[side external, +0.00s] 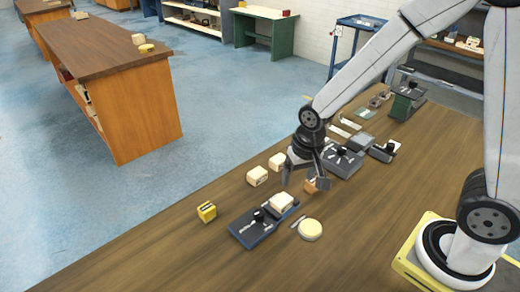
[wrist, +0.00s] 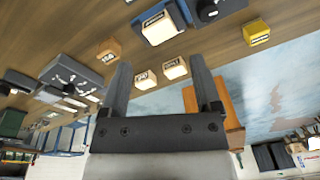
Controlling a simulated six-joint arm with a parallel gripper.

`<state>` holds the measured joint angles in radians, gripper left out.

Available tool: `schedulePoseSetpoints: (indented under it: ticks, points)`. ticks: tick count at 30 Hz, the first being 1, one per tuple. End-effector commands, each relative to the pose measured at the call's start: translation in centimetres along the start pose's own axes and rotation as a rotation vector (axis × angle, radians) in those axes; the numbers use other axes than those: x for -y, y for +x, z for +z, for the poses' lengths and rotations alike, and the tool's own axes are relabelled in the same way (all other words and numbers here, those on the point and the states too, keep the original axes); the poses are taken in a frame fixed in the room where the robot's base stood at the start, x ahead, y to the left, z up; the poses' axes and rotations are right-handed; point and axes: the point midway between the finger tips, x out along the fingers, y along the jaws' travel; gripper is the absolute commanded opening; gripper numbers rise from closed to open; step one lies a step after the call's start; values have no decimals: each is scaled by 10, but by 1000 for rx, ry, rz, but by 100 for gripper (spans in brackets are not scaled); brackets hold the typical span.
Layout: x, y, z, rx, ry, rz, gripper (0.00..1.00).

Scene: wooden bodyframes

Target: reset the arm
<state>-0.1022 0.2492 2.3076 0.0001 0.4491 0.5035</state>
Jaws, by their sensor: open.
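My gripper (side external: 305,182) hangs over the wooden workbench (side external: 385,210) with its fingers apart and nothing between them. In the wrist view both dark fingers of my gripper (wrist: 160,62) are spread wide, with two cream blocks seen beyond the gap. In the side view an orange-brown block (side external: 311,186) shows close to the fingertips, partly hidden. I cannot tell how high the fingers are above it. A cream block (side external: 282,201) rests on a blue-grey fixture (side external: 250,229) in front of my gripper.
Two cream blocks (side external: 257,176) (side external: 277,161) and a yellow block (side external: 207,212) stand toward the bench's left edge. A round cream disc (side external: 310,230) lies right of the fixture. A grey fixture (side external: 343,163) stands behind my gripper. The bench's front right is clear.

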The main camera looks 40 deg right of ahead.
Motion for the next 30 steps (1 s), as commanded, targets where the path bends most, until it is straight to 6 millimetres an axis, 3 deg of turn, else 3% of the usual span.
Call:
schedulePoseSetpoints:
  ticks: [6,12,30]
  points:
    - [-34,-20,22,-59,-231,-11,81]
    - [-50,-26,35,-91,-367,-8,81]
    - [-54,-28,38,-98,-403,-6,81]
